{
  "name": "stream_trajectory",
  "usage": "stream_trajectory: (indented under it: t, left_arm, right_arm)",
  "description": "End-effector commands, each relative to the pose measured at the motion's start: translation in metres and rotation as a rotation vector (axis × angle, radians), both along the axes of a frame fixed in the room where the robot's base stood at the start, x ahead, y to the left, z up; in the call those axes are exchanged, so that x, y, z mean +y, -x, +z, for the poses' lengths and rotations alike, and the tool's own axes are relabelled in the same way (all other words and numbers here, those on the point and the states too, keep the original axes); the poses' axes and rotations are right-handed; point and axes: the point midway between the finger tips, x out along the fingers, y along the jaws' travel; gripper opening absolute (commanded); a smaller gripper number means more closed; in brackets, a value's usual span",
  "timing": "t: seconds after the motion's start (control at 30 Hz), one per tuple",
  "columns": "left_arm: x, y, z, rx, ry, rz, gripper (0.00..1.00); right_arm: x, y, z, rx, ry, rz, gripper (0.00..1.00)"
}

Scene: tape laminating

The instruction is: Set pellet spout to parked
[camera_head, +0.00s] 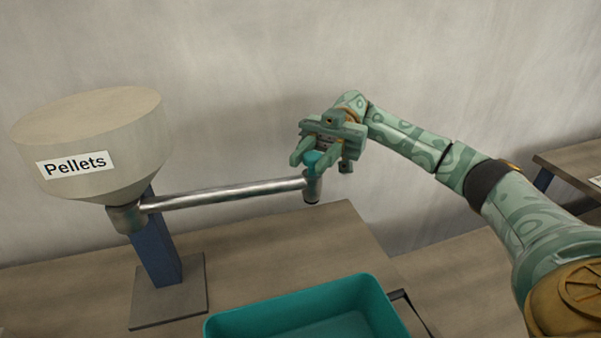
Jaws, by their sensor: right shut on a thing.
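The pellet spout (225,193) is a long metal tube running from under the hopper (90,140) labelled "Pellets" out to the right. It ends in a short downward nozzle (312,187) with a teal knob (313,160) on top. My right gripper (310,158) is at this end, shut on the teal knob, with its fingers on either side of it. The nozzle hangs above the table's back edge, behind the teal bin and not over it. My left gripper is out of view.
A teal open bin (285,301) stands on the wooden table (60,300) at the front, with a dark handle-like frame at its right. A blue post (158,245) on a grey base plate carries the hopper. A pale wall stands behind. Another table (575,160) is at the far right.

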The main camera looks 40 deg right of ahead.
Motion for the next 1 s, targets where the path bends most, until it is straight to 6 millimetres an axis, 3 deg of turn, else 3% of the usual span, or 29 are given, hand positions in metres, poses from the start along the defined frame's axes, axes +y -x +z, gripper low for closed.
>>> stream_trajectory:
  t: [0.03,0.53,0.57,0.6,0.87,1.0]
  left_arm:
    - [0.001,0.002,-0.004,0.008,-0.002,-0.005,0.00]
    - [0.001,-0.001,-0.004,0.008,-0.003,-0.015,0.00]
    - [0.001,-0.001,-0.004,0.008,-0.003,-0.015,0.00]
    - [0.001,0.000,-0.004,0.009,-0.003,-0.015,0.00]
    - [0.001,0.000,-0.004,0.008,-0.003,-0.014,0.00]
    - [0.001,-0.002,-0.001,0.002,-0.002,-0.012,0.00]
  right_arm:
    - [0.000,-0.001,-0.006,0.004,0.007,0.005,0.00]
    - [-0.002,-0.001,-0.001,-0.003,0.005,0.014,0.00]
    - [-0.002,-0.001,-0.001,-0.003,0.005,0.014,0.37]
    - [-0.002,-0.001,-0.001,-0.003,0.005,0.014,0.47]
    - [-0.001,-0.001,0.000,-0.001,0.003,0.017,0.47]
    - [-0.001,-0.001,0.010,-0.005,0.002,0.017,0.47]
